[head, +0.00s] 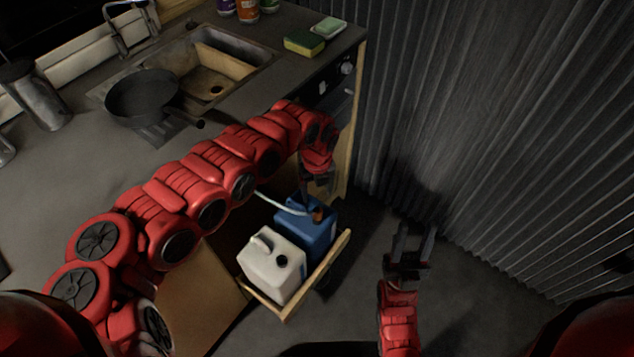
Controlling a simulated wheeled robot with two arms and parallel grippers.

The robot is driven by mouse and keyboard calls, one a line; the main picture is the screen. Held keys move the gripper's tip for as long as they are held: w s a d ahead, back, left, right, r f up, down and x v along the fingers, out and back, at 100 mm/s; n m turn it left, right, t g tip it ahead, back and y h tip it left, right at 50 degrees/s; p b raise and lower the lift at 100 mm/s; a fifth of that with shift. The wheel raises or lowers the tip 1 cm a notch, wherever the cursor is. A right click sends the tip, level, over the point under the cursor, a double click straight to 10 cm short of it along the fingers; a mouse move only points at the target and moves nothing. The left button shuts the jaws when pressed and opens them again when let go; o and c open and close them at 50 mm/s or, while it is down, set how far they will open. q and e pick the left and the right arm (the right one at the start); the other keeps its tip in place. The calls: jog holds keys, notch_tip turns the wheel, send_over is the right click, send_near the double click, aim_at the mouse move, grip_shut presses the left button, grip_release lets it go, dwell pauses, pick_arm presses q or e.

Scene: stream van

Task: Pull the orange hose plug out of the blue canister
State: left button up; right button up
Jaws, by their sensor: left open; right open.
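The blue canister (301,231) stands at the back of an open wooden pull-out below the counter. The orange hose plug (318,214) sits at its top, and a pale hose (277,201) runs from it up to the left. My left gripper (308,196) is just above the canister, close to the plug and slightly left of it. It is open; whether a finger touches the plug is too small to tell. My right gripper (413,239) is open and empty, over the floor to the right of the pull-out.
A white canister (273,267) stands in front of the blue one, inside the wooden pull-out (316,275). The counter above holds a pan (143,97), a sink (217,66) and a sponge (304,43). A corrugated wall (480,120) closes the right side. The floor between is clear.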

aim_at(318, 210)
pick_arm(q)
notch_tip(318, 210, down, 10)
jog(key=shift+s+d+b, duration=0.1)
jog(key=shift+d+b, duration=0.05)
jog(key=shift+b, duration=0.35)
jog(key=shift+f, duration=0.5)
grip_shut()
